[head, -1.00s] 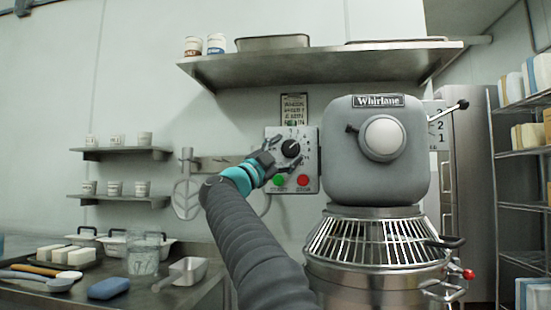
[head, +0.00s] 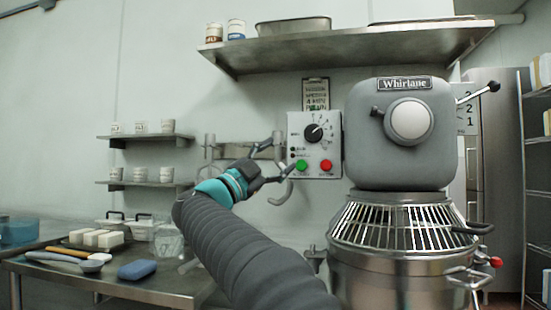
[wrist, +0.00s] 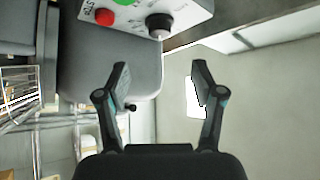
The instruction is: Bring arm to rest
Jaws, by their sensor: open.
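My gripper (head: 284,162) is raised in front of the wall, just left of the mixer's control box (head: 296,128). Its two fingers are spread apart with nothing between them. The control box has a black dial (head: 314,132), a green button (head: 302,166) and a red button (head: 326,166). In the wrist view my gripper (wrist: 162,80) is also open and empty, and the dial (wrist: 158,24) and red button (wrist: 104,17) show beyond the fingertips, apart from them.
The grey mixer (head: 398,150) with its wire bowl guard (head: 395,228) stands right of my arm. A long shelf (head: 350,45) hangs above. A steel table (head: 170,285) at lower left holds a blue sponge-like block (head: 137,270) and white blocks (head: 96,238).

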